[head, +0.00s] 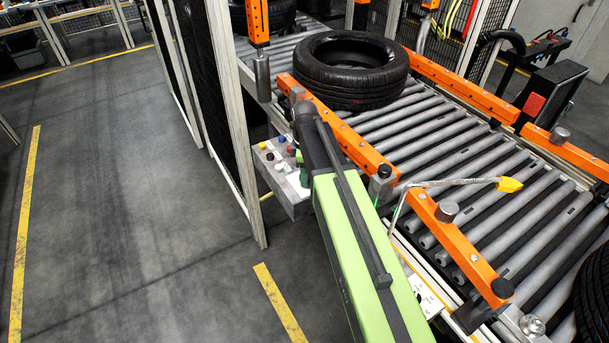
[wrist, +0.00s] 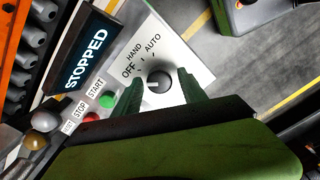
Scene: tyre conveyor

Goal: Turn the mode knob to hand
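The mode knob (wrist: 160,86) is a round dark knob on the white control panel (wrist: 190,62), with OFF, HAND and AUTO printed around it. Its pale mark appears to point left, towards OFF, though it is small. My gripper (wrist: 163,80) is open, with one green finger on each side of the knob and visible space between fingers and knob. I cannot tell how far the tips are above the panel. In the head view my green arm hides the knob and most of the gripper beside the control box (head: 291,198).
A display (wrist: 83,58) reads STOPPED. A green START button (wrist: 107,101) and a red STOP button (wrist: 92,117) sit left of my gripper. A tyre (head: 350,72) lies on the roller conveyor (head: 465,150). A fence post (head: 243,140) stands left of the box.

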